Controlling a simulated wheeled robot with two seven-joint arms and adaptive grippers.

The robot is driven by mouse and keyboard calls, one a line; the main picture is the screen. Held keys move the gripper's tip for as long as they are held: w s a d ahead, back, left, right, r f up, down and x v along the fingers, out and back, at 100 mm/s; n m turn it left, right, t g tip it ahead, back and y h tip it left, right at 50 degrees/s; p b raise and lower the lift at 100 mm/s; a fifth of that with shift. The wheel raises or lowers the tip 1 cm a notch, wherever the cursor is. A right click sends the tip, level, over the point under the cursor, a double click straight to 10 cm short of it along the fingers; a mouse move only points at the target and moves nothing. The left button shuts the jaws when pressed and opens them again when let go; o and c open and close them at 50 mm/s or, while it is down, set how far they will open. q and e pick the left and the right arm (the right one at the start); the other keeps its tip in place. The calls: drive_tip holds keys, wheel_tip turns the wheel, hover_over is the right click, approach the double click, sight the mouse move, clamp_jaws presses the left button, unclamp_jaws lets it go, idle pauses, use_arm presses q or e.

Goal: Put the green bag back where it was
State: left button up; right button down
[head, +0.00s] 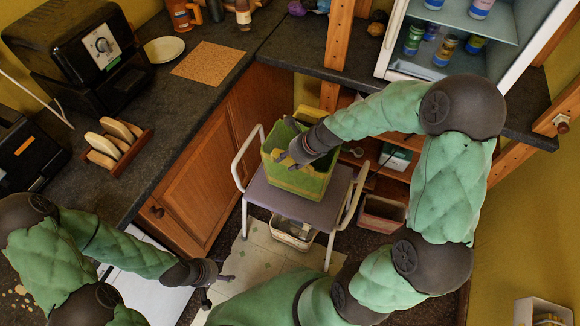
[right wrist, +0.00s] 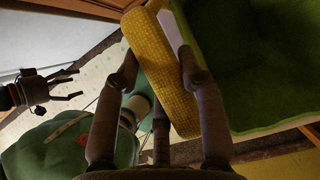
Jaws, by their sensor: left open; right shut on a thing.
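The green bag (head: 302,181) is an open-topped bag with yellow parts, upright over the mauve seat of a white-framed stool (head: 325,212) in the head view. I cannot tell whether its base touches the seat. My right gripper (head: 287,158) reaches over it from the right and is shut on a yellow woven part of it. In the right wrist view this yellow part (right wrist: 163,75) lies between the fingers, beside the green inside (right wrist: 265,60). My left gripper (head: 217,280) is open and empty, low at the left of the stool, and also shows in the right wrist view (right wrist: 76,84).
A dark counter (head: 190,110) with a toast rack (head: 113,143), a cork mat (head: 208,62) and a plate (head: 164,49) runs along the left. An open white cabinet with jars (head: 446,47) stands at the back right. A bin (head: 382,215) is right of the stool.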

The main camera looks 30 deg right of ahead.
drive_tip(key=shift+w+d+f, duration=0.15)
drive_tip(key=shift+d+f, duration=0.05)
drive_tip(key=shift+f, duration=0.05)
wheel_tip(320, 180, down, 3)
drive_tip(key=b, duration=0.3)
drive_tip(key=shift+w+d+f, duration=0.1)
drive_tip(key=shift+w+f, duration=0.05)
drive_tip(key=shift+f, duration=0.05)
drive_tip(key=c, duration=0.8)
unclamp_jaws()
drive_tip(key=shift+f, duration=0.1)
drive_tip(key=shift+o, duration=0.2)
